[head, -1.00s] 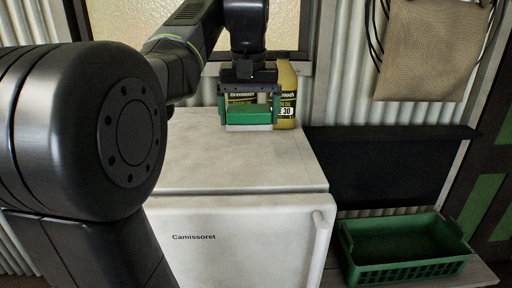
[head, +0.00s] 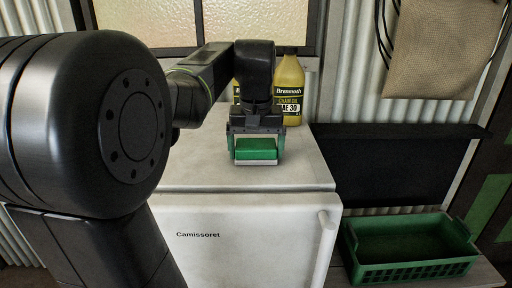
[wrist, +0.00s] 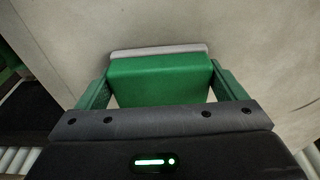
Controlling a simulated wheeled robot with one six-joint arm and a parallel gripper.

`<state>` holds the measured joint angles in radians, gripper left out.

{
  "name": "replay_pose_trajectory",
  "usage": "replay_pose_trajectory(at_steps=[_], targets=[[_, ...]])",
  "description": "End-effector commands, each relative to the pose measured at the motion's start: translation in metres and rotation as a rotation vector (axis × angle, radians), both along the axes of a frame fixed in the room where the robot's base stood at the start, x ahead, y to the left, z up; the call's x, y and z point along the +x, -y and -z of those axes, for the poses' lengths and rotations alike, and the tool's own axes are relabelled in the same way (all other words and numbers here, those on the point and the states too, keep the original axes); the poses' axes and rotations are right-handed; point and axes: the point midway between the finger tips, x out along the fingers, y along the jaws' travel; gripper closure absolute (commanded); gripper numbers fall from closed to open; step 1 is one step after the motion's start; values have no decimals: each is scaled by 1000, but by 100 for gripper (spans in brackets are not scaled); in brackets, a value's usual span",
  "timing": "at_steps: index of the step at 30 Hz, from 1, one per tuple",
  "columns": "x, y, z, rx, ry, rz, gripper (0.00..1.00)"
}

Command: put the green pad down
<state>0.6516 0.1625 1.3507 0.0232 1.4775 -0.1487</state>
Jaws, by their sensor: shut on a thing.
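The green pad (head: 256,148) is a small green block with a pale layer along its lower edge. My gripper (head: 256,152) is shut on it, one finger at each side, near the front of the white cabinet's top (head: 205,174). In the wrist view the pad (wrist: 160,80) sits between the green fingers, with its pale strip (wrist: 158,50) at the far side. I cannot tell whether the pad touches the top or is held slightly above it.
Yellow chain oil bottles (head: 289,88) stand behind my gripper on the cabinet top. A green crate (head: 410,266) sits lower at the right, beside a black panel (head: 390,165). A tan cloth (head: 440,50) hangs on the wall. The cabinet top around the pad looks clear.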

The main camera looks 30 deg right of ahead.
Motion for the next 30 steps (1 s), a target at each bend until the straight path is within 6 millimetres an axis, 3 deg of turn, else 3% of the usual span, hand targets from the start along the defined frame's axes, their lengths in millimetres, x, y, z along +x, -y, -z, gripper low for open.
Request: replay_pose_trajectory(at_steps=[8, 9, 10, 20, 30], targets=[[0, 0, 3, 0, 0, 0, 28], [0, 0, 3, 0, 0, 0, 4], [0, 0, 2, 0, 0, 0, 0], [0, 0, -5, 0, 1, 0, 0], [-9, -4, -71, -3, 4, 0, 0]])
